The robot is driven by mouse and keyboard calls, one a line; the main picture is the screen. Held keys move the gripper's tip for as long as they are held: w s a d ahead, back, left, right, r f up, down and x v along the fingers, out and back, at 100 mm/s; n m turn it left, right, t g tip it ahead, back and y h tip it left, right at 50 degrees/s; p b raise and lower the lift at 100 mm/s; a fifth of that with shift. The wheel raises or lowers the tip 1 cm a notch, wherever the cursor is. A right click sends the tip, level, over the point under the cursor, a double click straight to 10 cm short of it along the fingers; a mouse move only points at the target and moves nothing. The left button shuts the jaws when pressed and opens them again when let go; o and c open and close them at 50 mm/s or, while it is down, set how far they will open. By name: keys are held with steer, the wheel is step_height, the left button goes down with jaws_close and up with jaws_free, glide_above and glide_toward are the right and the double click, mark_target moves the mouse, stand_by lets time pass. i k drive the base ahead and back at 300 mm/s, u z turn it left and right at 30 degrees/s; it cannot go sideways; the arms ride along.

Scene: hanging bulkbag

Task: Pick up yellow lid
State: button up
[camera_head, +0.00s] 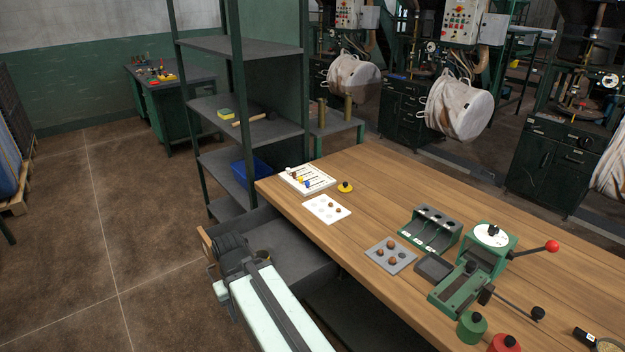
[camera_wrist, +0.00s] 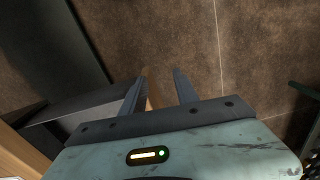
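The yellow lid (camera_head: 345,187), a small disc with a black knob, lies on the wooden workbench (camera_head: 400,190) near its far left corner, just right of a white tray. My gripper (camera_head: 228,243) is left of the bench, above an open grey drawer or tray, well apart from the lid. In the wrist view my gripper's two dark fingers (camera_wrist: 158,72) stand apart. A strip of wood shows between them; it looks like an edge beyond the fingers rather than something held. The lid is not in the wrist view.
The white tray (camera_head: 307,179) with coloured pieces and a white card (camera_head: 326,209) lie near the lid. A green press (camera_head: 480,262), a grey plate (camera_head: 390,255), a green lid (camera_head: 472,327) and a red lid (camera_head: 505,343) are farther right. A shelf rack (camera_head: 250,100) stands behind.

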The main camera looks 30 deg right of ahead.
mark_target(345, 188)
steer(key=u, duration=0.3)
steer(key=i, duration=1.1)
steer(key=z, duration=0.1)
